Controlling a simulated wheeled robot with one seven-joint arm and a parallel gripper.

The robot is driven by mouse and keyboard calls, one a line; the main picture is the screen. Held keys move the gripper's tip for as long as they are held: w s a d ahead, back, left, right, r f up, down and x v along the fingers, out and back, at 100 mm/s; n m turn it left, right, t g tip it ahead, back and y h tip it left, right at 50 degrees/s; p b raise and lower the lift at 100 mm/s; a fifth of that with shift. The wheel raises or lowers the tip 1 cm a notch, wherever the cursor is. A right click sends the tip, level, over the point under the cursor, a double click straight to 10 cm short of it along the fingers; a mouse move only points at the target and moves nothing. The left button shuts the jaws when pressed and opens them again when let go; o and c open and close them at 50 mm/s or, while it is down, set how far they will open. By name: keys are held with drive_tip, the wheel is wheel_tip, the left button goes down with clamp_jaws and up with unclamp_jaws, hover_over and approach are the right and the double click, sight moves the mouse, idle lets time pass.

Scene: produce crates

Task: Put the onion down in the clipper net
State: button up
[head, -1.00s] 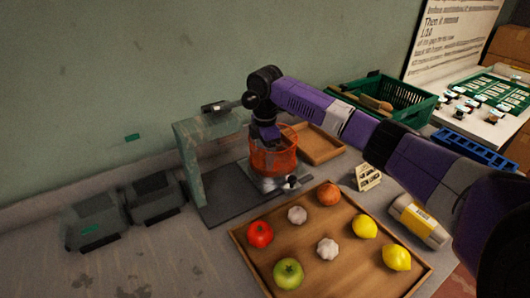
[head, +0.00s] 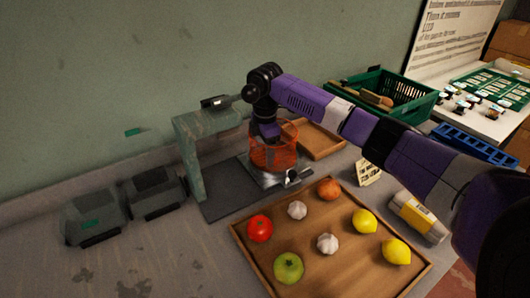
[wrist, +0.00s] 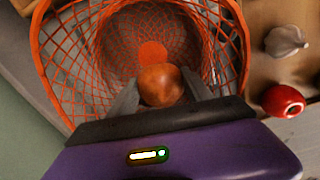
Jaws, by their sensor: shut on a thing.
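My gripper (wrist: 160,92) is shut on the onion (wrist: 161,85), which is round and brown-orange. In the wrist view the onion is between the two fingertips, within the mouth of the orange clipper net (wrist: 222,40). The net's bottom shows beyond the onion. In the head view the orange net (head: 284,157) stands upright beside a grey-green stand, and my gripper reaches down into it from above. The onion and fingertips cannot be made out in the head view. I cannot tell how far the onion is above the net's bottom.
A wooden tray (head: 334,270) in front holds a tomato (head: 260,228), a green apple, garlic bulbs, lemons and an orange-brown round item. The grey-green stand (head: 190,165) is close on the left. A small wooden tray (head: 325,143) and a green crate (head: 412,108) are behind right.

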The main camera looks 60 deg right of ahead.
drive_tip(key=shift+f, duration=0.35)
idle(0.3)
drive_tip(key=o, duration=1.6)
drive_tip(key=shift+c, duration=1.2)
drive_tip(key=shift+r, duration=0.1)
drive_tip(key=shift+r+p, duration=6.25)
drive_tip(key=shift+r, duration=1.05)
